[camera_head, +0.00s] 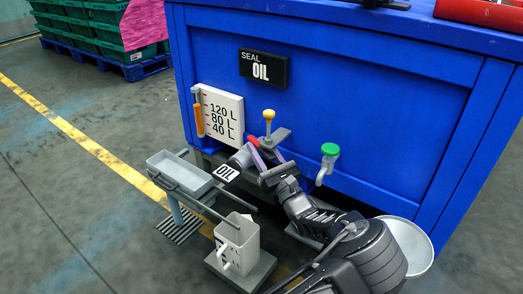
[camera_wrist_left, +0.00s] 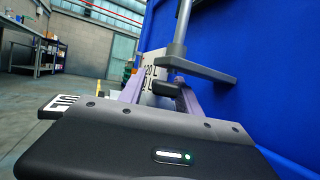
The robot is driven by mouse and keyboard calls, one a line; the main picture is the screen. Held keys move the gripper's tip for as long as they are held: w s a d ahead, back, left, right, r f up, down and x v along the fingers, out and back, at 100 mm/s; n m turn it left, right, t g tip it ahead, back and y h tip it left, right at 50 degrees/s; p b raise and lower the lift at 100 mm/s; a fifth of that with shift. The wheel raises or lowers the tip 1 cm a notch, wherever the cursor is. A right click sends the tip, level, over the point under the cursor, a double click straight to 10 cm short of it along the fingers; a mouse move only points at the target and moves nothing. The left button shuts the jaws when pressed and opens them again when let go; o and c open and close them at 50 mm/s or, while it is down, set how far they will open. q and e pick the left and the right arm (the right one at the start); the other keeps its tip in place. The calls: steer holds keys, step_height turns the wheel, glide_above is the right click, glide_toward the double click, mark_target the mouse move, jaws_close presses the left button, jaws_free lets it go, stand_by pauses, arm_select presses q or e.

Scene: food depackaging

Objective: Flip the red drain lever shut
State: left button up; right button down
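No red lever shows there. I cannot tell whether a finger touches the lever. My right gripper is out of view.
A yellow-knobbed valve (camera_head: 269,116) stands just above the gripper, its grey bracket close by. A green-knobbed tap (camera_head: 329,151) is to the right. A grey tray (camera_head: 180,172) and a grey canister (camera_head: 236,243) stand in front. Open floor lies left.

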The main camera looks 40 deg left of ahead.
arm_select(q)
steer(key=shift+c, duration=0.2)
jaws_close()
stand_by(1.1)
